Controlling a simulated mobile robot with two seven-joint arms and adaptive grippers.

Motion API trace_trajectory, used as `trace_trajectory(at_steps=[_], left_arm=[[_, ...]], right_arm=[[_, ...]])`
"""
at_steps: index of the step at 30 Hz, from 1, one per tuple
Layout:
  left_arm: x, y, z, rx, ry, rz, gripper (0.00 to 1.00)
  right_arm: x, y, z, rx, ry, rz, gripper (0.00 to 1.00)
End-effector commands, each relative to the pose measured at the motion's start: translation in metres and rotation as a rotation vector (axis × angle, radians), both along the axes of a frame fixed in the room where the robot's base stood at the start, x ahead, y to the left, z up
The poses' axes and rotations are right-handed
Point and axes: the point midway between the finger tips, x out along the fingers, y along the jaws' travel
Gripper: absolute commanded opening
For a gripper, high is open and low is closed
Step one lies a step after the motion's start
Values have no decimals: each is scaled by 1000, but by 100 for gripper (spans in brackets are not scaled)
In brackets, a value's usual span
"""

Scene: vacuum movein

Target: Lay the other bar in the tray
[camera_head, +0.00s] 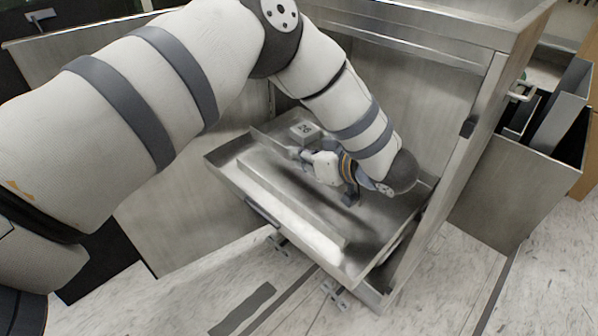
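The metal tray (222,161) sits tilted across the view at the mouth of a steel chamber. A long pale metal bar (290,212) lies in it along the near side. A small grey block marked "26" (305,131) is at the tray's far side; I cannot tell whether it is part of a second bar. My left arm reaches over from the left and bends down into the chamber. My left gripper (308,158) is low over the tray, behind the pale bar and close to the block. Its fingers are small and partly hidden, so their opening is unclear. My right gripper is out of view.
Steel chamber walls (425,95) stand close around the tray at the back and right. An open metal bin (505,195) stands at the right. Pale floor (220,285) shows in front, with a dark strip on it.

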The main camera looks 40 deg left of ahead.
Motion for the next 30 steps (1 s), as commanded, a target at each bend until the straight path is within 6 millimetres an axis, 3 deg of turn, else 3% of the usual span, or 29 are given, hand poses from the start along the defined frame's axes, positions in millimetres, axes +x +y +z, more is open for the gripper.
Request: trace_trajectory(at_steps=[5, 9, 19, 21, 22, 30], left_arm=[[2, 18, -26, 3, 3, 2, 0], [3, 16, -50, 2, 0, 0, 0], [3, 16, -52, 2, -2, -1, 0], [3, 16, -52, 0, -1, 0, 20], [3, 16, -52, 1, -1, -1, 25], [3, 16, -51, 1, -1, -1, 25]], right_arm=[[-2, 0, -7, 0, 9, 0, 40], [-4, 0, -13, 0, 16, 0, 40], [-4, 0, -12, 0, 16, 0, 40], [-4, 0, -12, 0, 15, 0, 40], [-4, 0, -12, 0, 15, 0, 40], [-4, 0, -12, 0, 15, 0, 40]])
